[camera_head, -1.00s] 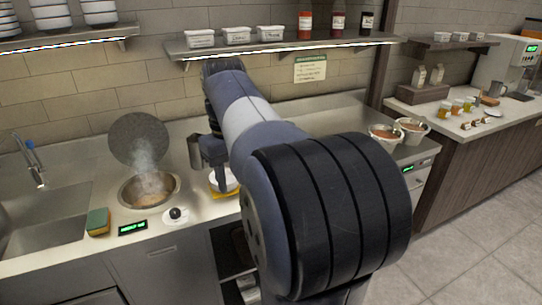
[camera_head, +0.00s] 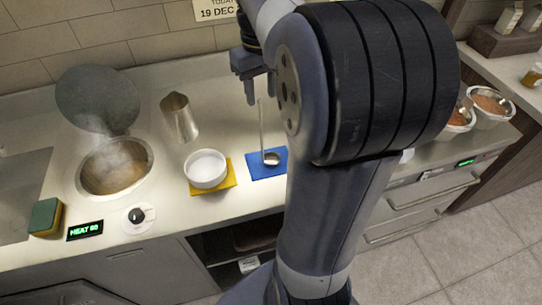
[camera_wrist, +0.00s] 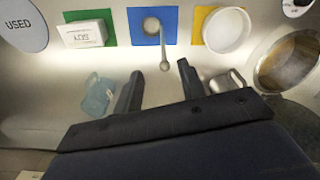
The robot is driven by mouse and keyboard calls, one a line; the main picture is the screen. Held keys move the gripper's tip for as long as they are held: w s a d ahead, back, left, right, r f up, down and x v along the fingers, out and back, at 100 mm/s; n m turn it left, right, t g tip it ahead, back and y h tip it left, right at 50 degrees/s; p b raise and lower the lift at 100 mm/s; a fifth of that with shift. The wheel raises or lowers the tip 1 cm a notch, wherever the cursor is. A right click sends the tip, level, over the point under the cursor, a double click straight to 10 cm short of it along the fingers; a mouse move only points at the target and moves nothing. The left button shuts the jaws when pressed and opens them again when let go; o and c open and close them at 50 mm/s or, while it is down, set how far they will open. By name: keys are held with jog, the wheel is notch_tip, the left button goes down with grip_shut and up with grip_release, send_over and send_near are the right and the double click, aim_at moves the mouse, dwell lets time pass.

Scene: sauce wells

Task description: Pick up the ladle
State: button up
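The ladle (camera_head: 271,158) rests with its bowl on a blue mat (camera_head: 256,172) on the counter, its thin handle rising upright in the head view. The wrist view shows the ladle (camera_wrist: 163,50) on the same blue mat (camera_wrist: 170,34), with the handle end pointing toward the space between my fingers. My gripper (camera_wrist: 159,80) is open and empty. In the head view my gripper (camera_head: 251,90) hangs above the counter, near the top of the handle. My arm hides the counter to the right of the blue mat.
A white bowl (camera_head: 205,167) sits on a yellow mat (camera_head: 229,178). Left of it are a metal jug (camera_head: 179,118), a steaming well (camera_head: 116,168), a round lid (camera_head: 97,98), a knob (camera_head: 137,216) and a sponge (camera_head: 45,216). A white labelled tub (camera_wrist: 84,34) is on a green mat.

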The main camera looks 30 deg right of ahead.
aim_at(261, 117)
jog(key=f, duration=0.5)
jog(key=shift+s+a+f+p, duration=0.25)
jog(key=shift+s+a+p, duration=0.05)
jog(key=shift+s+a, duration=0.1)
jog(key=shift+f, duration=0.4)
grip_shut()
